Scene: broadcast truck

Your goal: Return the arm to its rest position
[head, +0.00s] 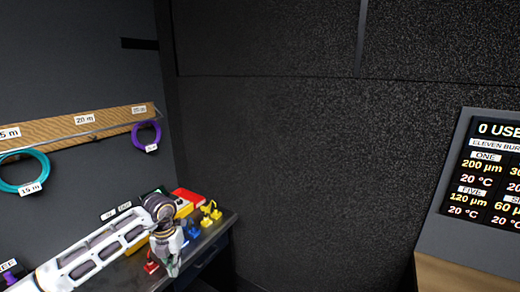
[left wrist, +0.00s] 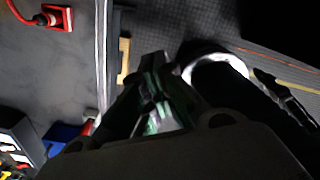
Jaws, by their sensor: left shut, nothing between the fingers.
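My left arm comes in from the lower left in the head view. Its gripper (head: 174,264) points down in front of the dark bench (head: 222,226) near its front edge. The fingers are shut with nothing held. In the left wrist view, the shut fingers (left wrist: 152,88) show dark with green parts, and other parts of my robot fill the lower middle. My right gripper is in neither view.
Red and yellow items (head: 187,200) and small coloured connectors (head: 210,212) stand on the bench. Teal (head: 42,165) and purple (head: 157,132) cable coils hang from a wooden rail. A display (head: 490,180) stands at right.

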